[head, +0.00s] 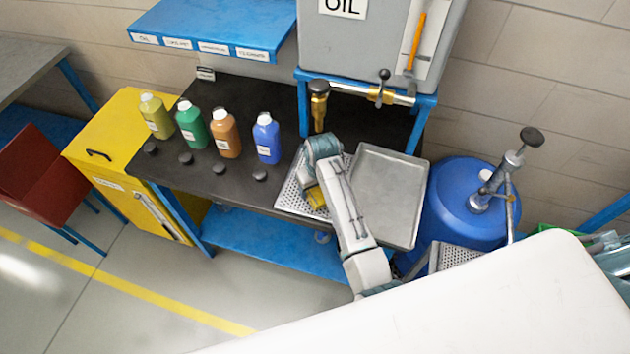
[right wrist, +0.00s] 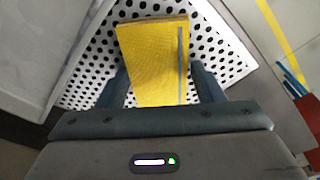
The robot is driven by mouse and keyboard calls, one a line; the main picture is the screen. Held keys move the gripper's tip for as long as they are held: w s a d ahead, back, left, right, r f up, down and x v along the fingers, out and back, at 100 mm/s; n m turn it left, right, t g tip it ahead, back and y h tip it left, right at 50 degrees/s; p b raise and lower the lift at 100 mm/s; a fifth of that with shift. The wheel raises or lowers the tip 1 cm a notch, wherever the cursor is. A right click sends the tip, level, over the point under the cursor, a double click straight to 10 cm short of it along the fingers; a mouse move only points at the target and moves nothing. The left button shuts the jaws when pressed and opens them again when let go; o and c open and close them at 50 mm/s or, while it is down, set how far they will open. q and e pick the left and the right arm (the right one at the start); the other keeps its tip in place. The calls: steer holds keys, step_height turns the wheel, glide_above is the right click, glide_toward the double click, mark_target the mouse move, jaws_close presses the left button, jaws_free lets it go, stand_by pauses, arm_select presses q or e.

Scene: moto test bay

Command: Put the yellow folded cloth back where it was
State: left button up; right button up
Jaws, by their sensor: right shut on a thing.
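The yellow folded cloth (right wrist: 150,65) is between the two fingers of my right gripper (right wrist: 160,85), which is shut on it. In the right wrist view it lies over a white perforated tray (right wrist: 90,75); I cannot tell whether it touches the tray. In the head view the cloth (head: 316,196) shows partly, beside my right gripper (head: 312,188), and my arm hides the rest. The perforated tray (head: 290,198) sits at the right part of the dark bench top. My left gripper is not in view.
Several bottles, among them a blue one (head: 267,138), stand on the dark bench (head: 222,182) left of the arm. A grey metal tray (head: 392,190) lies right of it, beside a blue drum (head: 465,210). An oil tank (head: 375,45) with a brass tap stands behind.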

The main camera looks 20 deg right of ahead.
steer(key=o, duration=0.9)
steer(key=shift+s+d, duration=0.1)
steer(key=shift+s, duration=0.1)
steer(key=shift+c, duration=0.2)
steer(key=shift+o, duration=0.4)
steer(key=shift+s+r, duration=0.15)
steer(key=shift+s, duration=0.05)
steer(key=shift+w+r, duration=0.15)
steer(key=shift+r, duration=0.1)
steer(key=r+b, duration=0.1)
steer(key=r, duration=0.1)
steer(key=s+r+b, duration=0.1)
steer(key=r, duration=0.2)
steer(key=r+b, duration=0.1)
steer(key=r, duration=0.2)
steer(key=shift+s, duration=0.2)
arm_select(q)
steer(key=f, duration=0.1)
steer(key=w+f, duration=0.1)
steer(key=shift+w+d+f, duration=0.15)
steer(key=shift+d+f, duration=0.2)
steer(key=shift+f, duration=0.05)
arm_select(e)
steer(key=r, duration=0.3)
steer(key=shift+s+d+r, duration=0.15)
steer(key=shift+s+r, duration=0.05)
steer(key=shift+s, duration=0.1)
